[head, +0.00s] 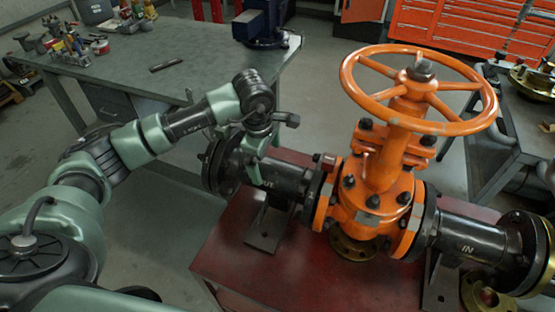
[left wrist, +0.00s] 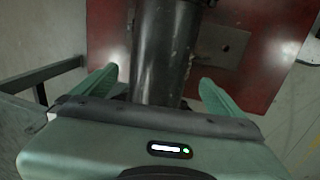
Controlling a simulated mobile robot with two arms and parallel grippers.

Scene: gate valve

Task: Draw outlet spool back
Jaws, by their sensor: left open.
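The black outlet spool (head: 285,181), marked OUT, lies on the left side of the orange gate valve (head: 375,185). Its valve-side end meets the valve's orange flange; I cannot tell whether there is a gap. My left gripper (head: 254,150) is over the spool near its outer flange (head: 219,168). In the left wrist view the spool's dark pipe (left wrist: 160,45) runs between the two green fingers of my open left gripper (left wrist: 158,76). The fingers stand on either side of the pipe, with no clear contact visible. My right gripper is not in view.
The valve and spools stand over a red bench (head: 235,255) on supports. The inlet spool (head: 470,238), marked IN, is on the right. The orange handwheel (head: 455,125) rises above the valve. A grey workbench (head: 190,75) with tools and a vise (head: 262,22) is behind.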

